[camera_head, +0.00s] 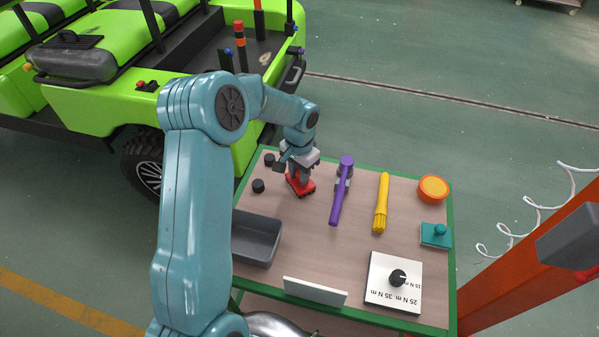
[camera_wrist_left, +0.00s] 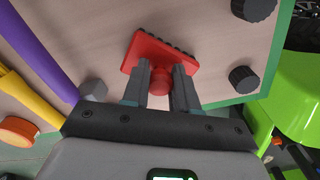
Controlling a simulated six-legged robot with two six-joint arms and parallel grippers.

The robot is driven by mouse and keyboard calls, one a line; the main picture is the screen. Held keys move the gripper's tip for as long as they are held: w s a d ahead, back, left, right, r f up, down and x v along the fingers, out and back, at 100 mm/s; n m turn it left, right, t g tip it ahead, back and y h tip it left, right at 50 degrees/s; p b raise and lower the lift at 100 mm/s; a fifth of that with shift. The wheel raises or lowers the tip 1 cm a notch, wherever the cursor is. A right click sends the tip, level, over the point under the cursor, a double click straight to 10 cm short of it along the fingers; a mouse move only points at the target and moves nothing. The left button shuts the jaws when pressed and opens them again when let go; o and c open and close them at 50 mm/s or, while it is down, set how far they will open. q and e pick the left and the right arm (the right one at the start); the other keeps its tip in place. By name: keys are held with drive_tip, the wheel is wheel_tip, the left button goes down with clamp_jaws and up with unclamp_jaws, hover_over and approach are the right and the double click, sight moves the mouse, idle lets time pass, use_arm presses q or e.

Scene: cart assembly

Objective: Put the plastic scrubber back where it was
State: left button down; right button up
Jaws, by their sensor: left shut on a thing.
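The plastic scrubber (camera_head: 300,187) is a red block with a round knob and a dark toothed edge. It is at the far left part of the table top (camera_head: 295,225), left of the purple tool. My left gripper (camera_head: 299,176) points down and is shut on the scrubber's knob. In the left wrist view the scrubber (camera_wrist_left: 160,60) shows with its knob between the two fingers of the gripper (camera_wrist_left: 160,88). I cannot tell whether the scrubber rests on the table or is slightly above it. My right gripper is not in view.
Two black knobs (camera_head: 258,186) stand left of the scrubber. A purple tool (camera_head: 341,195), yellow brush (camera_head: 382,200), orange round piece (camera_head: 433,188), teal knobbed block (camera_head: 436,235), torque dial board (camera_head: 394,280) and grey bin (camera_head: 256,240) share the table. A green cart (camera_head: 100,105) stands behind.

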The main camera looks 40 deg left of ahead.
use_arm(q)
drive_tip(key=shift+s, duration=0.1)
drive_tip(key=shift+f, duration=0.2)
drive_tip(key=c, duration=0.9)
unclamp_jaws()
drive_tip(key=shift+r, duration=0.1)
wheel_tip(320, 180, up, 12)
drive_tip(key=shift+r, duration=0.2)
